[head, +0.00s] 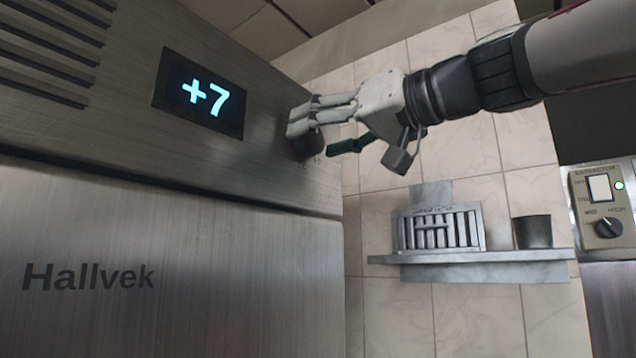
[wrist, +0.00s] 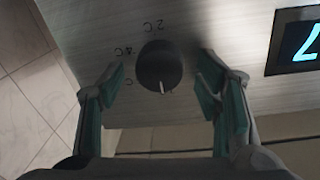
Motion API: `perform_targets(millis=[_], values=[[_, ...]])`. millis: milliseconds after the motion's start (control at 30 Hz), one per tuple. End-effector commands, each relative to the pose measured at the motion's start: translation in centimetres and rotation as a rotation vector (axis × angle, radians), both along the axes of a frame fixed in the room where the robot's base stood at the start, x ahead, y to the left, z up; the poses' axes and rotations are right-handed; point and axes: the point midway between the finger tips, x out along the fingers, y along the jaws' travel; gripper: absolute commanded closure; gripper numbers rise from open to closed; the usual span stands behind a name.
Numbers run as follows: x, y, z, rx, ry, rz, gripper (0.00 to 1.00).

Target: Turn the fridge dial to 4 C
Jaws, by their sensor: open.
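The fridge (head: 170,230) is brushed steel, and its lit display (head: 203,94) reads +7. The dark round dial (wrist: 159,66) sits on the fridge's upper panel. In the wrist view its white mark points toward the bottom of the picture, away from the 4 C label (wrist: 126,50) at its left. A 2 C label is above the dial; another label at lower left is partly hidden by a finger. My gripper (wrist: 161,76) is open, one finger on each side of the dial, with gaps visible. In the head view my gripper (head: 318,118) largely hides the dial.
Right of the fridge, a tiled wall carries a metal shelf (head: 480,257) with a slatted metal piece (head: 440,230) and a dark pot (head: 532,232). An extractor panel (head: 601,208) is at the far right.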

Motion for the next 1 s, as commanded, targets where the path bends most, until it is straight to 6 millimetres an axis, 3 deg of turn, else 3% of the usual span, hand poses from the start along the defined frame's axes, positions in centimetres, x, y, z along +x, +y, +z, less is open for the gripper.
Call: perform_targets(millis=[267,500,1000], values=[[0.10,0.08,0.01,0.000,-0.001,-0.001,0.42],[0.09,0.07,0.01,-0.001,-0.001,-0.001,0.90],[0.07,0.10,0.05,0.067,0.087,0.001,0.90]])
